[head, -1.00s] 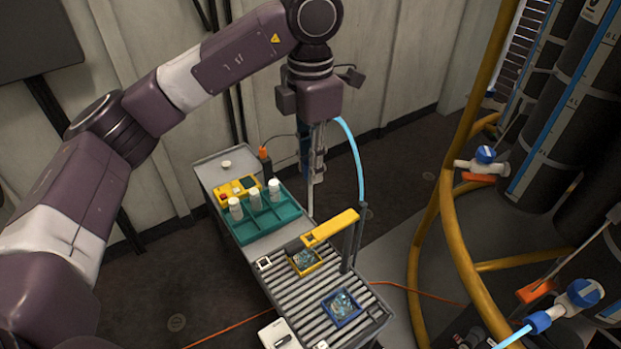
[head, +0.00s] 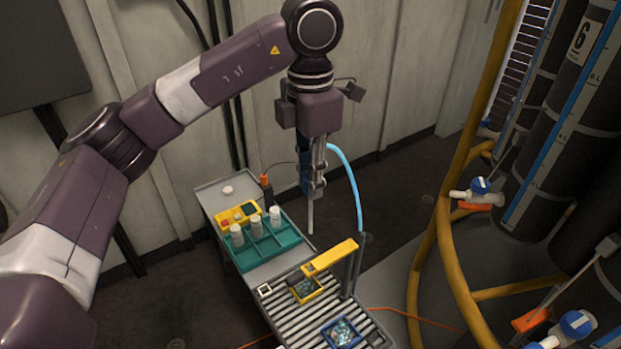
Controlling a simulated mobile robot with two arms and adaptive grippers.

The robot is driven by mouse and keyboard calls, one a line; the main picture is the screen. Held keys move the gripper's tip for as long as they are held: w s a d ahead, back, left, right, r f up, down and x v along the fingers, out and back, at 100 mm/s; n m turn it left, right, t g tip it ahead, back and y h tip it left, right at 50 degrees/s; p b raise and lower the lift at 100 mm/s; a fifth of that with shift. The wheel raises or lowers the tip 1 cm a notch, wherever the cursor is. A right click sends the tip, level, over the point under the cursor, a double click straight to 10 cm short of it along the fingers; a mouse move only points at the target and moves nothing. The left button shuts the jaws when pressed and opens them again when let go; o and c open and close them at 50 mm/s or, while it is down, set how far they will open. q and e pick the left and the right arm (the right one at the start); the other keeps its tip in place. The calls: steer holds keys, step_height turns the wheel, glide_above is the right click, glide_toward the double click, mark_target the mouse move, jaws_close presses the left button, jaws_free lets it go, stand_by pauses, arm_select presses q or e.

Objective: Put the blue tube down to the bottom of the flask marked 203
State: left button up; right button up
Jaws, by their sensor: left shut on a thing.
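My left gripper (head: 318,190) hangs from its arm above the far end of the bench, pointing down and shut. The blue tube (head: 349,172) arcs out beside this gripper and drops to a dark upright holder on the right. A pale straight stem (head: 310,218) hangs below the fingers, its lower end in the air near the green tray; it looks held with the tube, but the join is hidden. White bottles (head: 237,236) stand in the green tray (head: 290,242). No mark 203 can be read on any vessel. My right gripper is not in view.
A yellow bar (head: 330,256) spans part of the roller conveyor (head: 300,325), with yellow and blue bins on it. Yellow pipes (head: 428,262) and dark tanks (head: 585,150) with valves stand at the right. A wall closes the back.

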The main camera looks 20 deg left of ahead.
arm_select(q)
steer(key=shift+r+p, duration=3.15)
steer(key=shift+r, duration=1)
steer(key=s+d+f+n+b, duration=0.1)
steer(key=d+f, duration=0.4)
steer(key=f, duration=1.3)
steer(key=s+d+f+n+b, duration=0.1)
steer(key=d+f+n+b, duration=0.2)
steer(key=f, duration=1.5)
steer(key=shift+s+d+f+b, duration=0.2)
steer(key=shift+d+f+b, duration=0.2)
steer(key=shift+d, duration=0.55)
steer(key=shift+s+f+b, duration=0.1)
steer(key=shift+f+b, duration=0.15)
steer(key=shift+b, duration=0.15)
